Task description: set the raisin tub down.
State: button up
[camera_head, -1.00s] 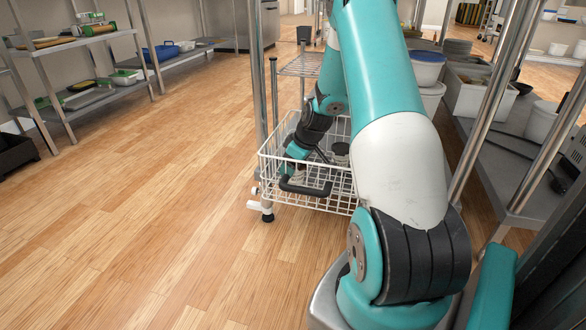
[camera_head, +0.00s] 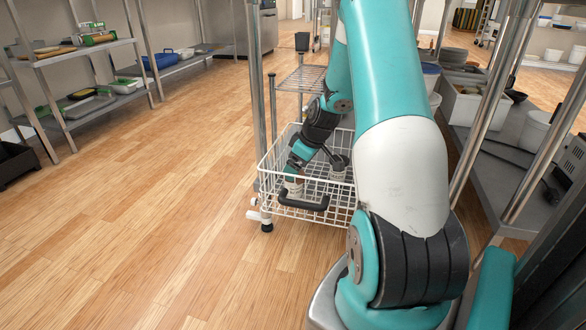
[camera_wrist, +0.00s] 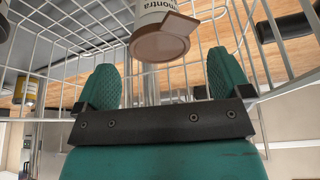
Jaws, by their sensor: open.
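The raisin tub, most likely the pale tub with a brown lid (camera_wrist: 160,42), shows in the wrist view with part of a printed name. It also shows small and white in the head view (camera_head: 293,188), inside the white wire basket (camera_head: 330,190) near its front left side. My gripper (camera_wrist: 163,62) is open, its two teal fingers wide apart. The tub is just past the fingertips, between their lines, with clear gaps on both sides. In the head view my gripper (camera_head: 297,163) is above the tub. The tub's base is hidden.
A dark-topped item (camera_head: 338,168) stands farther back in the basket. A yellow-labelled container (camera_wrist: 30,92) shows at the left of the wrist view. Metal shelving posts stand close by; the wooden floor at left is clear.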

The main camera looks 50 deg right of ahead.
jog(key=p+v, duration=0.2)
jog(key=v, duration=0.4)
jog(key=w+a+r+n+y, duration=0.1)
jog(key=a+r, duration=0.3)
jog(key=a, duration=0.4)
jog(key=a+r+n+g+y, duration=0.1)
jog(key=a+r, duration=0.3)
jog(key=a, duration=0.5)
jog(key=w+a+r+y, duration=0.1)
jog(key=a+r, duration=0.2)
jog(key=a, duration=0.5)
jog(key=s+a+r+n+g, duration=0.1)
jog(key=s+a+r, duration=0.2)
jog(key=s+a, duration=0.6)
jog(key=s+a+r+n+g, duration=0.1)
jog(key=s+a+r+g, duration=0.1)
jog(key=s+a, duration=0.7)
jog(key=shift+s+r+n+g, duration=0.3)
jog(key=shift+s+r+n, duration=0.1)
jog(key=shift+r, duration=0.1)
